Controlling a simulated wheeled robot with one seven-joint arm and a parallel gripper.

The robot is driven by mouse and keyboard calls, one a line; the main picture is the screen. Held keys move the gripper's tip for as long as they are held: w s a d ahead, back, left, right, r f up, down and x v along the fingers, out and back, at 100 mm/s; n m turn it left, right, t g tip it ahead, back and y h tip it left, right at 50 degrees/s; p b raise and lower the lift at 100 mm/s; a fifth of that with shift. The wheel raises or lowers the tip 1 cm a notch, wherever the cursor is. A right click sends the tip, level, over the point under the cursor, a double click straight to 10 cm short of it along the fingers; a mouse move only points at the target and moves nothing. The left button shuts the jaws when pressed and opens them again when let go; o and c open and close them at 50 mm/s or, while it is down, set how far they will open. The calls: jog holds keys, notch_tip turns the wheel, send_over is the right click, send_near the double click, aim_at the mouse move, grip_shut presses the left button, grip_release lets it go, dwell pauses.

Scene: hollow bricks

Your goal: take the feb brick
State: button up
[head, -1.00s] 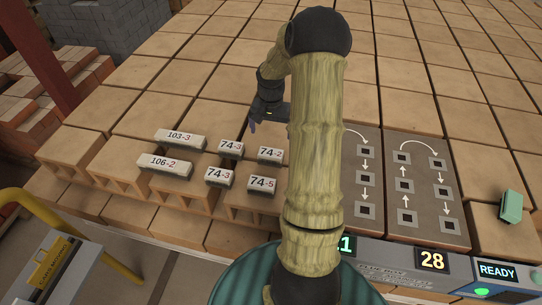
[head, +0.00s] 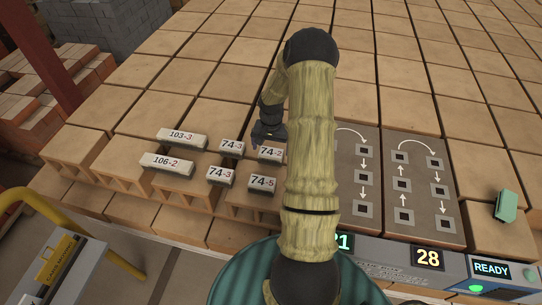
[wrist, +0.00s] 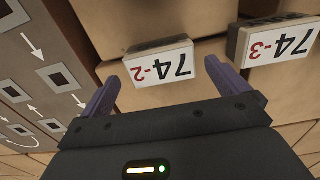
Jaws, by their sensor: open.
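Small white-labelled bricks stand on the large hollow bricks; none reads "feb". In the head view they are 74-2 (head: 271,154), 74-5 (head: 262,184), two marked 74-3 (head: 231,147) (head: 220,175), 103-3 (head: 181,138) and 106-2 (head: 166,165). My gripper (head: 268,139) is open and empty just behind 74-2. In the wrist view my gripper (wrist: 162,72) has its purple fingers spread on either side of brick 74-2 (wrist: 160,60), whose label is upside down. A 74-3 brick (wrist: 275,42) stands to the right, outside the fingers. I cannot tell whether the fingertips touch 74-2.
Grey panels with square marks and white arrows (head: 425,185) lie to the right, partly behind my arm. A console shows a partly hidden number, 28 (head: 428,258) and READY (head: 491,268). A green block (head: 506,205) sits at the far right. A yellow rail (head: 60,218) is at left.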

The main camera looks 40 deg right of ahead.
aim_at(271, 152)
jog(key=shift+f+p, duration=1.05)
jog(key=shift+f, duration=1.3)
jog(key=shift+c, duration=0.4)
jog(key=shift+w, duration=0.1)
jog(key=c, duration=1.1)
